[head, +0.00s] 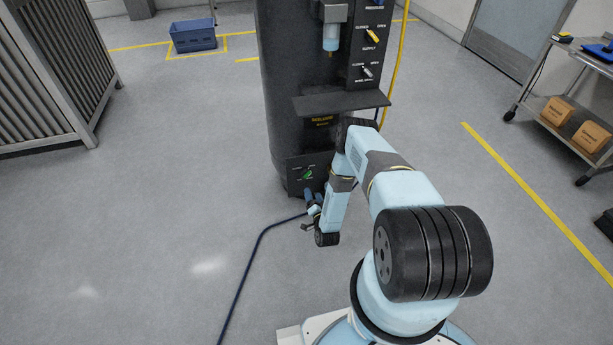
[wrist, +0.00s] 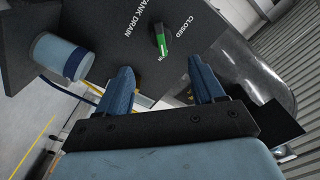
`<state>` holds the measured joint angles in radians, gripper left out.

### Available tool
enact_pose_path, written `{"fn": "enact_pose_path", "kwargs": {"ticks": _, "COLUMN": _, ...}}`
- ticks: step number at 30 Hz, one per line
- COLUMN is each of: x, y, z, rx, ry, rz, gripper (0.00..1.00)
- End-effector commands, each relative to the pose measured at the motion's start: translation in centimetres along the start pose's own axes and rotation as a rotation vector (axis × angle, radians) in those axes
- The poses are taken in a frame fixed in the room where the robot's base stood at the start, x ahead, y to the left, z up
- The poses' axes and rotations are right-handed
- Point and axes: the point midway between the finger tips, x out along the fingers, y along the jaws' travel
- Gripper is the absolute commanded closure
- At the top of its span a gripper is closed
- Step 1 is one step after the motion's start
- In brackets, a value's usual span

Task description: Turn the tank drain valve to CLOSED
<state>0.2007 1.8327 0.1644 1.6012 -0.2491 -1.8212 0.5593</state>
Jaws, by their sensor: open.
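The tank drain valve is a small green handle (head: 308,174) low on the front of the dark column. In the wrist view the green handle (wrist: 163,42) sits on a dark panel (wrist: 120,30) lettered TANK DRAIN and CLOSED. The handle slants there, its green end downward, with CLOSED to its right. I cannot read its exact setting. My gripper (head: 313,206) is just below the valve in the head view. In the wrist view my gripper (wrist: 163,83) is open and empty, its two blue fingers apart, with the handle beyond the gap and not touched.
A dark hose (head: 262,240) runs from near the column's foot across the floor. A dark shelf (head: 340,104) juts out above the valve. A blue-grey cylinder (wrist: 62,57) sticks out beside the panel. The floor at left is mostly clear.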

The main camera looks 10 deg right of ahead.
Motion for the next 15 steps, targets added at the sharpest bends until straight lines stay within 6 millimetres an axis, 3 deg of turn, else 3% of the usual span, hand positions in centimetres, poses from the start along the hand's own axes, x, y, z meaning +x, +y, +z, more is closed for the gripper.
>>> {"fn": "enact_pose_path", "kwargs": {"ticks": 15, "x": 8.9, "y": -0.2, "z": 0.1, "rx": 0.0, "ry": 0.0, "rz": -0.002, "gripper": 0.32}}
